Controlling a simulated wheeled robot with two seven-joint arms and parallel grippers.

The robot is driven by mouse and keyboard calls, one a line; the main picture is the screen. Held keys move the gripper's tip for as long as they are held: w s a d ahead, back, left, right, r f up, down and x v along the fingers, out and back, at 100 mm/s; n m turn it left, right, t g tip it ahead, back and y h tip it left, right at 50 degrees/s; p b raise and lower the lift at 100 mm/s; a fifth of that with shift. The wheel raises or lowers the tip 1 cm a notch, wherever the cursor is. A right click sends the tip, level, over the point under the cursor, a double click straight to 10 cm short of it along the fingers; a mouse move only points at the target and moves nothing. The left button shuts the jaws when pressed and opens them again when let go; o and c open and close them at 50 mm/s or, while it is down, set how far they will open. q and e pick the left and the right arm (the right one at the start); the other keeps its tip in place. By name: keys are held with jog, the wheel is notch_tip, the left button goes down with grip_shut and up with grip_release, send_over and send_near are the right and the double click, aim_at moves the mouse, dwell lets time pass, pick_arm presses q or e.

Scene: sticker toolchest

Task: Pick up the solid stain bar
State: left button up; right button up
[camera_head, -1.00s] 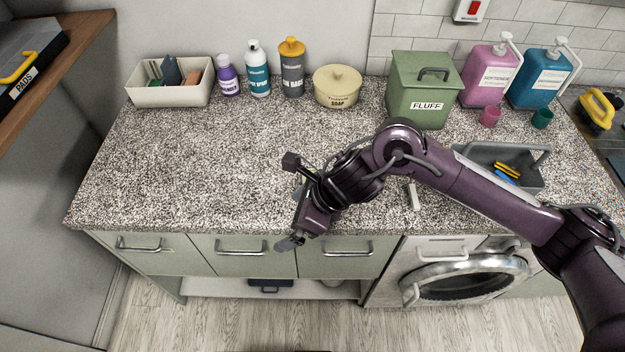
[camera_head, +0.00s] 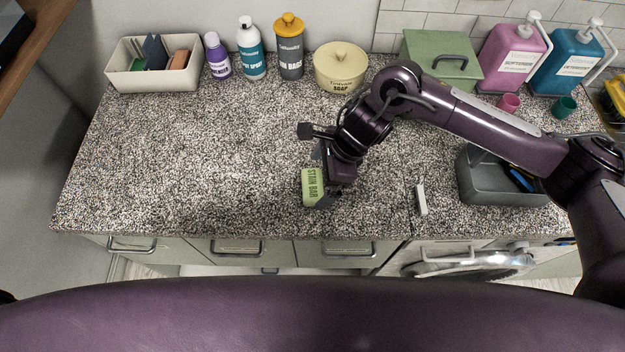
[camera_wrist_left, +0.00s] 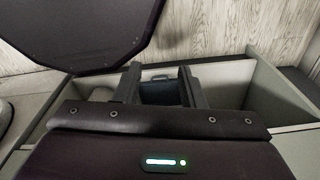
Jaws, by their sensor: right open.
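The stain bar (camera_head: 310,186) is a green block with a "STAIN BAR" label. It lies on the speckled counter (camera_head: 200,165) near its front edge in the head view. My right gripper (camera_head: 322,172) is open, right at the bar's back and right side. The gripper hides part of that side, and I cannot tell whether they touch. My left gripper shows only in the left wrist view (camera_wrist_left: 160,88), with its two fingers apart and nothing held between them.
A small white piece (camera_head: 421,199) and a grey caddy (camera_head: 480,190) are to the right. A cream bin (camera_head: 150,80), several bottles, a soap pot (camera_head: 340,70) and a green box (camera_head: 435,60) line the back. The left counter is clear. Drawers (camera_head: 235,248) lie below.

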aim_at(313, 183)
jog(key=x, duration=0.1)
jog(key=p+x, duration=0.2)
jog(key=shift+w+a+f, duration=0.15)
jog(key=shift+w+f, duration=0.05)
jog(key=shift+w, duration=0.05)
jog(key=shift+a+f, duration=0.15)
jog(key=shift+f, duration=0.5)
jog(key=c, duration=1.1)
pick_arm(q)
jog(key=r, duration=0.3)
jog(key=shift+w, duration=0.25)
jog(key=shift+f, duration=0.1)
pick_arm(e)
jog(key=shift+r, duration=0.1)
